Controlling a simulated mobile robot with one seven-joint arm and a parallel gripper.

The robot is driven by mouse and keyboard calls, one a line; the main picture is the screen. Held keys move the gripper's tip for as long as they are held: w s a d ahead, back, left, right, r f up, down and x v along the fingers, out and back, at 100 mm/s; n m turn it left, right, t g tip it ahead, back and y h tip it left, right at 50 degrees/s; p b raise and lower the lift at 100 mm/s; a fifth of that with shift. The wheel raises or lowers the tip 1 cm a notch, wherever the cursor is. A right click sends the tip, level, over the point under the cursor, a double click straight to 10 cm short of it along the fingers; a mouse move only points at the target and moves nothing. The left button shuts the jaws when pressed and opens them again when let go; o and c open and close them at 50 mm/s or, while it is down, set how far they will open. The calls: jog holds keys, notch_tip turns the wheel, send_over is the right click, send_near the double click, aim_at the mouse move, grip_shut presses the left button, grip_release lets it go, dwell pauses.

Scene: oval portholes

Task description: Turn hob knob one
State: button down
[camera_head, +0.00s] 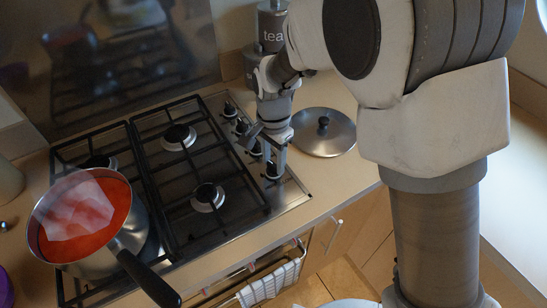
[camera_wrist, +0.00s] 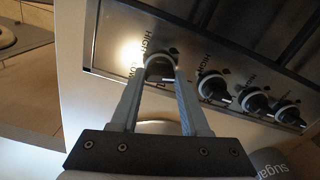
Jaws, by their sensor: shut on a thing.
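The hob (camera_head: 180,175) has a row of dark knobs along its right side. My gripper (camera_head: 276,160) reaches down to the end knob of that row (camera_head: 272,173), nearest the front edge. In the wrist view my gripper (camera_wrist: 160,78) has one finger on each side of this knob (camera_wrist: 160,66) and is shut on it. The lettering HIGH and LOW shows beside it. The other knobs, such as the neighbouring one (camera_wrist: 214,86), stand free. I cannot tell exactly how far the held knob is turned.
A saucepan (camera_head: 130,222) with red contents stands on the hob's left, its handle toward the front. A metal lid (camera_head: 324,133) lies right of the knobs. A tea tin (camera_head: 270,27) stands behind; a sugar tin (camera_wrist: 278,163) shows in the wrist view. A towel (camera_head: 268,287) hangs below.

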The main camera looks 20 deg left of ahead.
aim_at(274, 164)
jog(key=shift+m+p, duration=0.3)
jog(key=shift+m, duration=1.3)
jog(key=shift+c, duration=1.9)
grip_release()
notch_tip(274, 164, up, 17)
jog(key=p, duration=0.1)
jog(key=shift+r, duration=0.2)
jog(key=shift+d, duration=0.1)
